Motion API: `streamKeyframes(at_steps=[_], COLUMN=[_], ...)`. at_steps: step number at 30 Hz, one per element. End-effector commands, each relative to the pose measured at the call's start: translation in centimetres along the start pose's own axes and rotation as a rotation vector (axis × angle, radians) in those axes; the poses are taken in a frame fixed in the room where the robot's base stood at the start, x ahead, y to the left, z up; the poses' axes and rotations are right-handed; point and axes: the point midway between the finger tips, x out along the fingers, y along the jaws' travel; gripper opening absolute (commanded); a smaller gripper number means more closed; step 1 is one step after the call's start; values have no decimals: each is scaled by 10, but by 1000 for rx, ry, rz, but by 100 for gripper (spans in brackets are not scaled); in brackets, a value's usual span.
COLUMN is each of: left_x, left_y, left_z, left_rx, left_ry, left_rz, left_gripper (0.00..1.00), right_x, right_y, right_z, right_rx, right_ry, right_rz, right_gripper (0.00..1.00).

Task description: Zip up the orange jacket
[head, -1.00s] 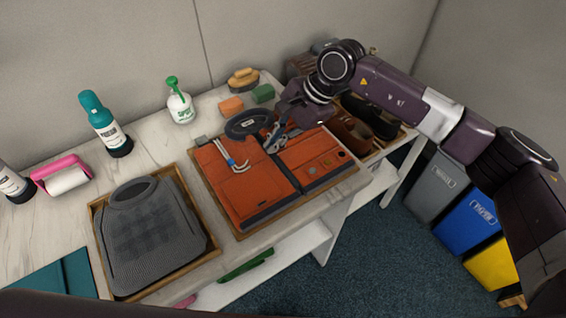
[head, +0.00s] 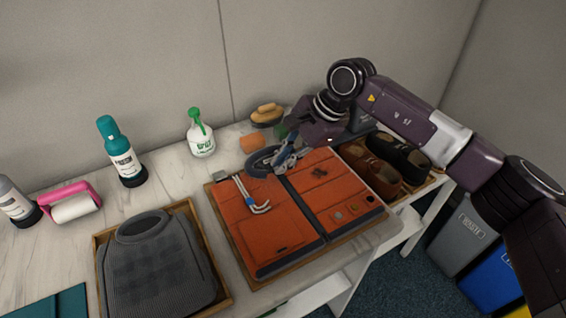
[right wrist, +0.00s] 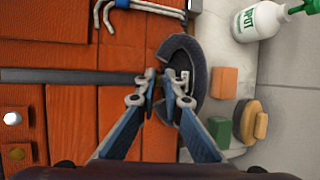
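The orange jacket (head: 262,228) lies flat in a wooden tray, its dark collar (head: 260,161) at the far side. A dark strip (right wrist: 75,76) runs down its front between two orange panels. My right gripper (head: 280,166) is at the collar end of this strip. In the right wrist view, the fingertips of this gripper (right wrist: 160,76) are close together beside the collar (right wrist: 184,78). The zip pull is not clear between them, so I cannot tell whether they hold it. My left gripper is out of view.
Metal hooked tools (head: 252,195) lie on the jacket. A tray with a grey garment (head: 155,265) stands to the left, brown shoes (head: 372,168) to the right. A spray bottle (head: 200,138) and an orange block (head: 252,143) stand behind.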

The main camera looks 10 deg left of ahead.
Motion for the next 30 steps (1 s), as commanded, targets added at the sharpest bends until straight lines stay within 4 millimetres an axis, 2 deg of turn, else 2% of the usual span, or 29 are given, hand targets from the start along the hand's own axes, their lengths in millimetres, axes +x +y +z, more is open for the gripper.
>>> streamKeyframes(at_steps=[1,3,14,17,24,30], left_x=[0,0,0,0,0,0], left_y=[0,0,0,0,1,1], left_z=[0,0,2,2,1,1], left_rx=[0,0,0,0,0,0], left_ry=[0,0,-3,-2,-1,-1], left_rz=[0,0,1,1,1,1], left_gripper=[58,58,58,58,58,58], right_x=[-1,-1,-5,-18,-69,-104], right_y=[-2,-1,0,-1,-1,-1], right_z=[0,0,0,-1,-1,0], right_rx=[-1,-1,0,1,0,0], right_ry=[0,0,0,2,2,1], right_rz=[-4,-3,1,-1,-3,-1], right_gripper=[14,21,21,21,21,21])
